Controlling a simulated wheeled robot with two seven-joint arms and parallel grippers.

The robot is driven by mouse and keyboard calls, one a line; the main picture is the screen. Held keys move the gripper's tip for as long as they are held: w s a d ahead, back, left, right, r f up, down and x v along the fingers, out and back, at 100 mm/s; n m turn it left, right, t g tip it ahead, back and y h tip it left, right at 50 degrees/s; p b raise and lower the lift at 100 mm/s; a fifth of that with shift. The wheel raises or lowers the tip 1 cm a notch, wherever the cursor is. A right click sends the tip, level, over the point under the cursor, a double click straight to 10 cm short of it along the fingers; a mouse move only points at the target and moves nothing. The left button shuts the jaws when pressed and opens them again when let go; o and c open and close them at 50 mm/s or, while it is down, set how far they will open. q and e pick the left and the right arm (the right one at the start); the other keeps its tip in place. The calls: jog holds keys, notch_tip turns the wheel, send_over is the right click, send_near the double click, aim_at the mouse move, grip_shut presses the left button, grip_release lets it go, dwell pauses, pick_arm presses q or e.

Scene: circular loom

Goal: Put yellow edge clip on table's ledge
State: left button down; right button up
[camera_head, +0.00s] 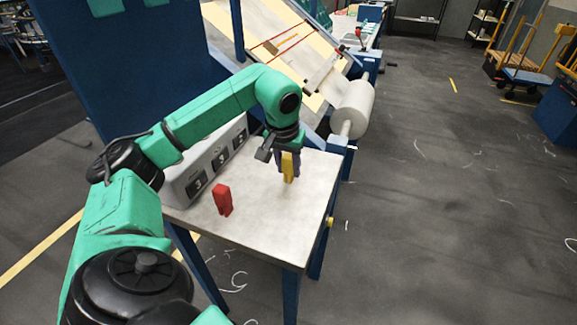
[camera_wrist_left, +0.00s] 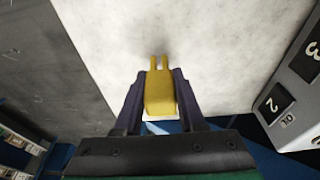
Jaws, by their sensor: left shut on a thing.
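The yellow edge clip (camera_head: 287,168) is held upright in my left gripper (camera_head: 285,162), over the grey table (camera_head: 262,232). In the left wrist view the yellow clip (camera_wrist_left: 160,92) sits between the two dark fingers of the left gripper (camera_wrist_left: 160,95), its two prongs pointing away from the palm. The fingers touch it on both sides. Whether the clip touches the tabletop cannot be told. The table's edge also shows in the left wrist view (camera_wrist_left: 95,75). My right gripper is not in view.
A red clip (camera_head: 222,199) stands on the table, left of the yellow one. A grey counter box (camera_head: 208,165) with numbered dials lines the table's left side. A white roller (camera_head: 354,108) and loom frame stand behind. A small yellow piece (camera_head: 329,222) is at the table's right edge.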

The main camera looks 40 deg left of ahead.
pick_arm(q)
jog(key=shift+s+d+r, duration=0.1)
jog(key=shift+r, duration=0.05)
jog(key=shift+d, duration=0.15)
jog(key=shift+f+b, duration=0.35)
jog(key=shift+f, duration=0.15)
jog(key=shift+c, duration=2.1)
grip_release()
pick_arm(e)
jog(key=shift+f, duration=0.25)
pick_arm(q)
jog(key=v, duration=0.7)
jog(key=shift+r+p, duration=0.4)
jog(key=p+v, duration=0.3)
jog(key=v, duration=0.3)
jog(key=shift+s+r, duration=0.3)
jog(key=shift+r, duration=0.1)
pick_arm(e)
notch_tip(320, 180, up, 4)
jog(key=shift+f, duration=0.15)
